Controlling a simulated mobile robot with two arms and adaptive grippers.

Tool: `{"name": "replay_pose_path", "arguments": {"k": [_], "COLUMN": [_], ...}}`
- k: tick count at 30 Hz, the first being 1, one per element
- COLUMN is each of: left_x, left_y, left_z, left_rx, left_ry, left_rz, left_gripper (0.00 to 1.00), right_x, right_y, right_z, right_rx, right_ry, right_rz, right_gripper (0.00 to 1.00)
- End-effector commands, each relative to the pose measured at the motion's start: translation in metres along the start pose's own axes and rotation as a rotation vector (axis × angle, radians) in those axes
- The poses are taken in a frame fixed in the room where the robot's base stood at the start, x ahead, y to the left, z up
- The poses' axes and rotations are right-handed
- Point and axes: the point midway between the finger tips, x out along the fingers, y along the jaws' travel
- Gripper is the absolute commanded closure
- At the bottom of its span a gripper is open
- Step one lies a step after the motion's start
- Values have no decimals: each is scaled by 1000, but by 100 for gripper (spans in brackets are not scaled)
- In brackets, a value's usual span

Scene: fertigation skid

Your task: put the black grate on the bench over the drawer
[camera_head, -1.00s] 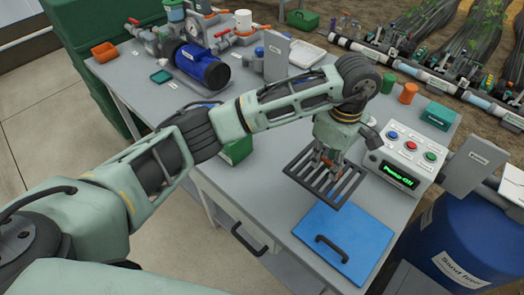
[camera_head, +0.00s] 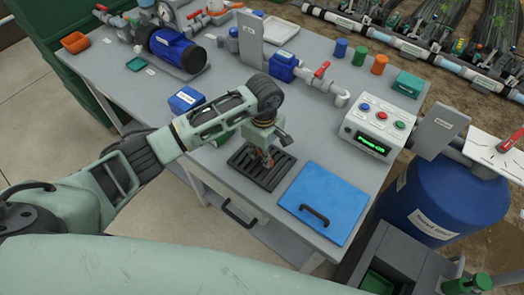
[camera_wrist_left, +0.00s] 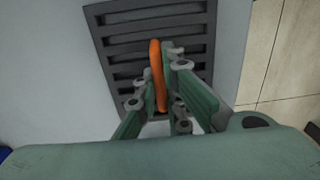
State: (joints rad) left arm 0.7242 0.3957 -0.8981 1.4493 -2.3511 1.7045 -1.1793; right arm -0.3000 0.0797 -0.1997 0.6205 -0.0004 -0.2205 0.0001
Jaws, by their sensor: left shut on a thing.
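The black grate (camera_head: 247,173) is a flat slatted panel at the front edge of the bench (camera_head: 220,70), left of the blue panel. It is over the drawer (camera_head: 238,212), whose front with a black handle shows below the edge. My left gripper (camera_head: 268,160) points down at the grate and is shut on its orange handle. In the left wrist view the orange handle (camera_wrist_left: 157,75) stands between the fingers (camera_wrist_left: 160,105), with the grate (camera_wrist_left: 125,22) beneath. I cannot tell whether the grate rests fully on the bench. My right gripper is not in view.
A blue panel (camera_head: 324,201) with a black handle lies right of the grate. A control box (camera_head: 376,132) with buttons and a lit display stands behind it. A blue box (camera_head: 185,100) is behind my left arm. A blue barrel (camera_head: 430,198) stands off the bench's right end.

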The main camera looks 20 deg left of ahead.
Motion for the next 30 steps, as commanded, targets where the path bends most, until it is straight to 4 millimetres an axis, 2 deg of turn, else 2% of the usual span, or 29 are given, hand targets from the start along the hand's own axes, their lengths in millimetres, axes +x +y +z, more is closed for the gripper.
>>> {"name": "replay_pose_path", "arguments": {"k": [12,13,19,30], "left_x": [6,5,5,0], "left_y": [1,1,1,0], "left_z": [0,0,0,0], "left_rx": [0,0,0,0], "left_ry": [0,0,0,-1], "left_rz": [3,2,1,1], "left_gripper": [100,90,73,73], "right_x": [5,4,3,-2], "right_y": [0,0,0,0], "right_z": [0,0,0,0], "right_rx": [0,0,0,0], "right_ry": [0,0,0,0], "right_rz": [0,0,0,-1], "right_gripper": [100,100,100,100]}}
